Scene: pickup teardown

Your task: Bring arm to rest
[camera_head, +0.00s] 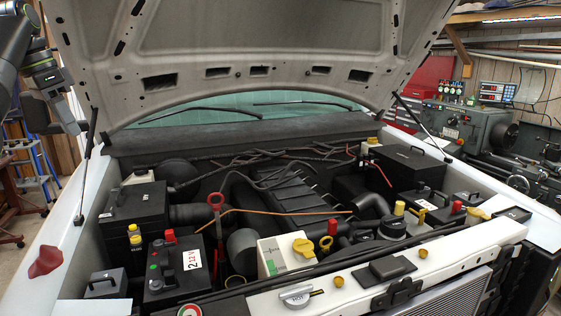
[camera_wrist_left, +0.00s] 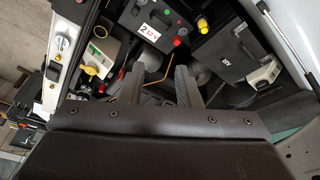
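My left arm comes in at the top left of the head view. The engine bay lies beyond the fingers there. My right arm and gripper are in neither view.
The raised hood (camera_head: 225,40) spans the top, with a strut (camera_head: 88,165) near my left gripper. A battery marked 2 12 V (camera_head: 178,272) and a white reservoir (camera_head: 285,254) sit in the bay. A red piece (camera_head: 45,262) lies on the left fender.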

